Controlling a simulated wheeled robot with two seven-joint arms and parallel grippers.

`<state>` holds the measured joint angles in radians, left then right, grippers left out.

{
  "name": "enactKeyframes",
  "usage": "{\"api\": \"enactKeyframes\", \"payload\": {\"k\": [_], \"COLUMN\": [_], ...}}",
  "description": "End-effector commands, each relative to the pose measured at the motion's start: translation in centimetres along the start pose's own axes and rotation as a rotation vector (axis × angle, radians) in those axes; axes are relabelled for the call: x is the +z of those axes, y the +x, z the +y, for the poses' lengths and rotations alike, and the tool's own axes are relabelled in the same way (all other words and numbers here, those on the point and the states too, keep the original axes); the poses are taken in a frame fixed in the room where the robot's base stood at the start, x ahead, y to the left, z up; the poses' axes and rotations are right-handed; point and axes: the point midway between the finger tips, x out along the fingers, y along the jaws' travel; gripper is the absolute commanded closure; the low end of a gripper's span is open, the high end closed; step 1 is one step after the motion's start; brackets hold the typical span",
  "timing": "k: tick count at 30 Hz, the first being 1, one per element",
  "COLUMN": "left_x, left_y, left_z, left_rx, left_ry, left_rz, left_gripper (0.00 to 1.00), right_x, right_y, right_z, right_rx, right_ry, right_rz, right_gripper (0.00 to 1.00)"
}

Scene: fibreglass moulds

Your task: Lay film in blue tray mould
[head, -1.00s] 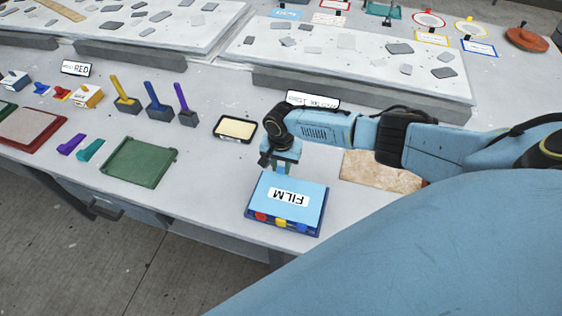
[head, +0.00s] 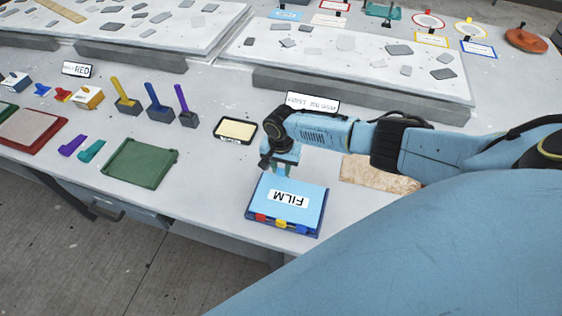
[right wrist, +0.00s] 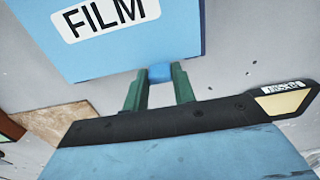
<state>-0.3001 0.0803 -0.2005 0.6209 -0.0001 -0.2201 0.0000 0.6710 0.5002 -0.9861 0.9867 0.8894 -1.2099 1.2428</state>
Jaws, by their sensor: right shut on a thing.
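The film (head: 288,200) is a light blue sheet with a white FILM label. It lies over the dark blue tray mould (head: 249,223), whose rim shows at the left and front; I cannot tell whether the film touches the mould's floor. My right gripper (head: 280,171) is at the film's far edge, its green fingers shut on a small blue tab of the film. The right wrist view shows the film (right wrist: 125,55) and the tab between the fingertips (right wrist: 160,76). Most of the mould is hidden under the film. My left gripper is out of view.
Red, yellow and blue pieces (head: 281,223) sit along the mould's front edge. A black tray with a cream fill (head: 235,129) stands at the back left, a green tray (head: 139,162) further left. A brown board (head: 375,174) lies to the right.

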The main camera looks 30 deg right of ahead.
Motion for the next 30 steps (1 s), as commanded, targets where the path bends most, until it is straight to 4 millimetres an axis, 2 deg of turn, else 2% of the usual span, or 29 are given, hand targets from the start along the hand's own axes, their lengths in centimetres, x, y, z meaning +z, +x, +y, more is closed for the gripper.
{"api": "enactKeyframes", "payload": {"k": [30], "left_x": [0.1], "left_y": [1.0], "left_z": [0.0], "left_rx": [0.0], "left_ry": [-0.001], "left_rz": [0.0], "left_gripper": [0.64], "right_x": [0.1], "right_y": [1.6], "right_z": [0.0], "right_rx": [0.0], "right_ry": [0.0], "right_rz": [-0.001], "right_gripper": [0.95]}}
